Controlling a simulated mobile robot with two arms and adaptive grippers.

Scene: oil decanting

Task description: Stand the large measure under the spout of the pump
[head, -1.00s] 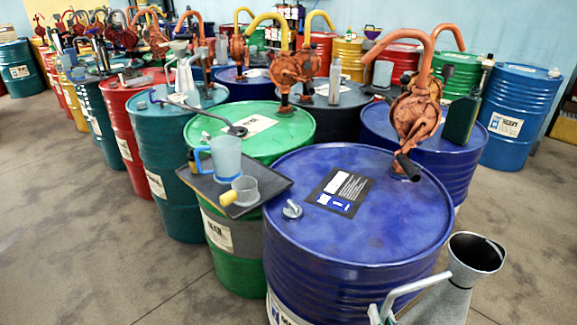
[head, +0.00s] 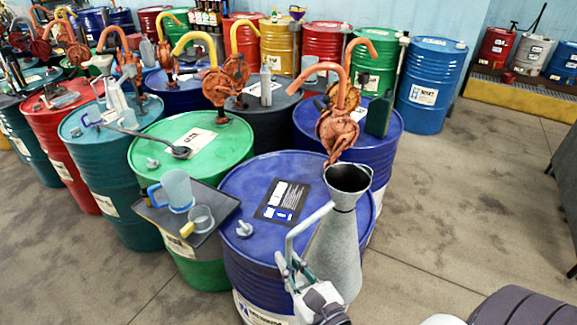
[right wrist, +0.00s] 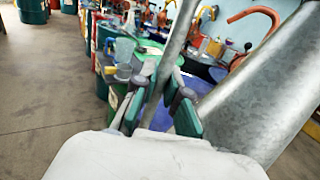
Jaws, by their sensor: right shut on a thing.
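The large measure (head: 338,245) is a grey metal cone-shaped jug with a wide dark mouth and a bent handle. My right gripper (head: 290,272) is shut on its handle and holds it upright in front of the near blue drum (head: 240,190), at its right side. The measure's wall (right wrist: 255,85) and handle (right wrist: 173,50) fill much of the right wrist view, with the handle between the fingers of my right gripper (right wrist: 163,105). An orange pump (head: 338,130) stands behind the measure, its base partly hidden by the mouth. Its spout (head: 320,66) arches left. My left gripper is not in view.
A dark tray (head: 155,213) at the near blue drum's left holds a blue jug (head: 177,188) and a smaller clear measure (head: 200,218). A green drum (head: 150,150) and several others stand close behind. Open floor (head: 470,190) lies to the right.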

